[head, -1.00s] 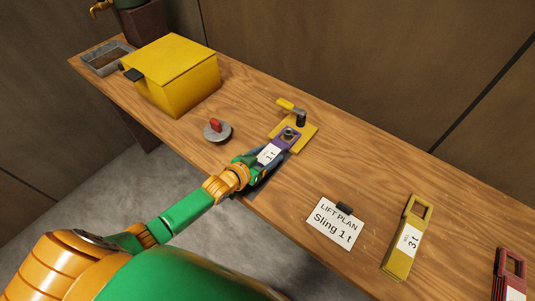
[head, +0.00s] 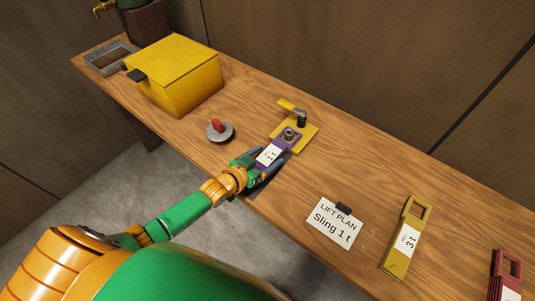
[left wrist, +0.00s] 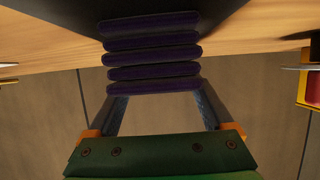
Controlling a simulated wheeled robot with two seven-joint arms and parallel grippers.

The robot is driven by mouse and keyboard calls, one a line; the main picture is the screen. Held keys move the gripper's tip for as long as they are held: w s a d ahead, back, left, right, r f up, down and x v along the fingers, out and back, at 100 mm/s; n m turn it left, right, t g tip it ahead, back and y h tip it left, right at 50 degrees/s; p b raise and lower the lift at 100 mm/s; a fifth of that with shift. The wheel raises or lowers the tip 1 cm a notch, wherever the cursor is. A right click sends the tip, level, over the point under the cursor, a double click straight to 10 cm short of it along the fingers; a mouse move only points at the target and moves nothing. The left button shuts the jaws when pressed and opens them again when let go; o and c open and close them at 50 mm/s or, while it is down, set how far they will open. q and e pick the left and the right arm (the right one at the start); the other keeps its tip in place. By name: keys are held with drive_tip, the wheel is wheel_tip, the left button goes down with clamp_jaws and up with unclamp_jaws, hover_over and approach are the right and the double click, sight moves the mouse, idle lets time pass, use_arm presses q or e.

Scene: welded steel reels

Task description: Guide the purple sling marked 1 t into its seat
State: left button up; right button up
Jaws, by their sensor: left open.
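The purple sling (head: 287,138), with a white 1 t label, lies on the table in the head view. Its eye end is around the grey post of a yellow plate (head: 307,138); I cannot tell how low it sits. My left gripper (head: 262,168) is open at the sling's near end, with one finger on each side. In the left wrist view the sling's purple folds (left wrist: 152,55) show between the fingers (left wrist: 160,105). My right gripper is not in view.
A yellow lever (head: 292,108) stands behind the post. A red-handled grey disc (head: 219,131), yellow box (head: 180,75) and grey tray (head: 108,66) lie to the left. A lift plan card (head: 333,223), yellow 3 t sling (head: 405,240) and red sling (head: 507,275) lie right.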

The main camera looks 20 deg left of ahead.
use_arm(q)
drive_tip(key=shift+p+v, duration=0.85)
drive_tip(key=shift+v, duration=0.1)
drive_tip(key=shift+s, duration=0.1)
drive_tip(key=shift+o, duration=1.2)
